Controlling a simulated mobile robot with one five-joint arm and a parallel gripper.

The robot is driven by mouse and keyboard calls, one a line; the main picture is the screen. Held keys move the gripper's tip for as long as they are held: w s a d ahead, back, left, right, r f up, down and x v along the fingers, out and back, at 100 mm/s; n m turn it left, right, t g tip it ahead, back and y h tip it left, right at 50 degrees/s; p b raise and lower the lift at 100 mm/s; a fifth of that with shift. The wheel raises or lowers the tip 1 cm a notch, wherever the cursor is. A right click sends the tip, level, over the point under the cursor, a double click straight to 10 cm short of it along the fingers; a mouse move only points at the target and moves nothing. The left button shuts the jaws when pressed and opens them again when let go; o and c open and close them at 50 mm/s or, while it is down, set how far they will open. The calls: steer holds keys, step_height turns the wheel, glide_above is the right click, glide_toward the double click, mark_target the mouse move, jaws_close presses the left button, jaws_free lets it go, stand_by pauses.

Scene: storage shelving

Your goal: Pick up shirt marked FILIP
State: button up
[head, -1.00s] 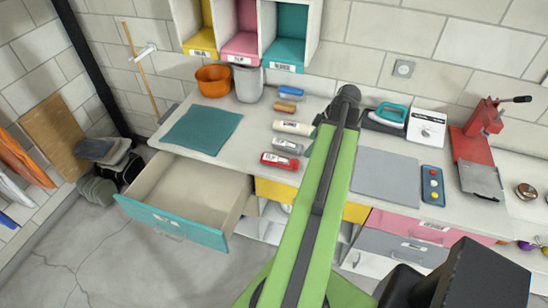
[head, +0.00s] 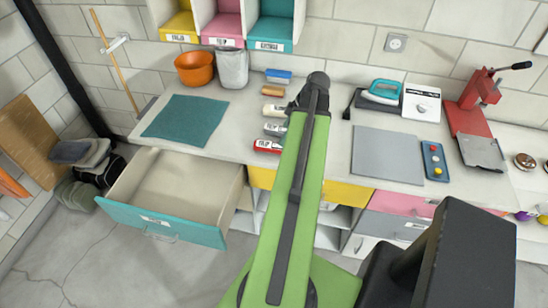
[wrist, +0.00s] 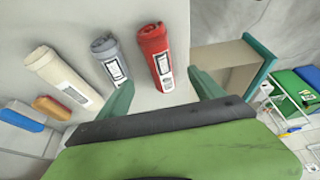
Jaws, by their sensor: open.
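A red rolled shirt (head: 267,146) lies on the counter, and its white label seems to read FILIP. In the wrist view the red roll (wrist: 155,55) lies just beyond my gripper (wrist: 163,92), ahead of the gap between its two teal fingers. The fingers are spread apart with nothing between them. A grey roll (wrist: 110,60) lies to its left, beyond the left finger, and a cream roll (wrist: 62,75) further left. In the head view my arm hides most of my gripper and partly covers the rolls.
A teal drawer (head: 165,226) stands open and empty below the counter. A teal mat (head: 185,120), orange bowl (head: 195,68) and grey bin (head: 232,68) are left. A grey mat (head: 388,155), iron (head: 384,91) and red press (head: 475,105) are right. Blue (head: 278,76) and orange-brown (head: 273,91) items lie behind the rolls.

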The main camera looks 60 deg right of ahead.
mark_target(277, 146)
steer(key=b+x, duration=0.2)
steer(key=x, duration=0.2)
steer(key=shift+d+f+b, duration=0.1)
steer(key=shift+f+b, duration=0.2)
steer(key=shift+b, duration=0.05)
steer(key=shift+r, duration=0.1)
steer(key=b+x, duration=0.4)
steer(key=x, duration=0.1)
steer(key=shift+f+b, duration=0.2)
steer(key=shift+b, duration=0.2)
steer(key=shift+r, duration=0.2)
steer(key=c, duration=1.6)
